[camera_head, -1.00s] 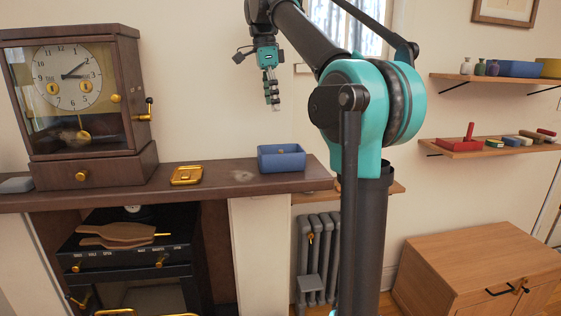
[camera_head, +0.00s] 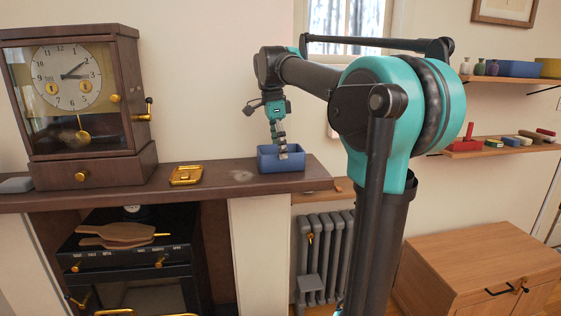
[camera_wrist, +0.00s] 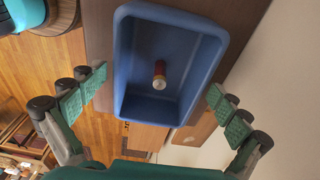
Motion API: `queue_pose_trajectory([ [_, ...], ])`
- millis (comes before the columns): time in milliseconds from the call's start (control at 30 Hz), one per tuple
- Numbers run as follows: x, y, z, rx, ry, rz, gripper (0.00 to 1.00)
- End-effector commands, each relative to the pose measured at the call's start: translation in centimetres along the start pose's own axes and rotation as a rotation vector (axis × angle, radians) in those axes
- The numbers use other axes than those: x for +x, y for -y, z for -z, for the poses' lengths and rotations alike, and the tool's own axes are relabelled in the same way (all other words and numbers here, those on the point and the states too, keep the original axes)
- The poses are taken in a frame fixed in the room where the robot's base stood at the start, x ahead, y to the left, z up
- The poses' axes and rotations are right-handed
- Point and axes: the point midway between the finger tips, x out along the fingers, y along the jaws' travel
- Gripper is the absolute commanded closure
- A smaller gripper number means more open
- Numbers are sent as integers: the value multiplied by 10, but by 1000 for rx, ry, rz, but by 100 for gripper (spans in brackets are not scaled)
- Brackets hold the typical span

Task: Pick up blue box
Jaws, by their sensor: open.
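The blue box (camera_head: 290,163) is an open-topped tray on the right part of the dark wooden mantel shelf. My gripper (camera_head: 283,150) points down at the box from above. In the wrist view my gripper (camera_wrist: 152,100) is open, with one finger to each side of the box and nothing held. I cannot tell whether the fingertips touch the box.
A gold tray (camera_head: 187,175) lies on the mantel (camera_head: 228,178) left of the box. A wooden clock (camera_head: 80,100) stands further left. Wall shelves (camera_head: 495,147) with small items are at the right, above a wooden cabinet (camera_head: 480,265).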

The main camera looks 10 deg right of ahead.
Motion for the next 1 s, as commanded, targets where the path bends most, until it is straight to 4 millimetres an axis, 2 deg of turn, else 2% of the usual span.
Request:
queue_pose_trajectory([
  [100,16,0,0,0,0,0,0],
  [200,23,0,0,0,0,0,0],
  [467,24,0,0,0,0,0,1],
  [900,24,0,0,0,0,0,54],
  [1000,24,0,0,0,0,0,55],
])
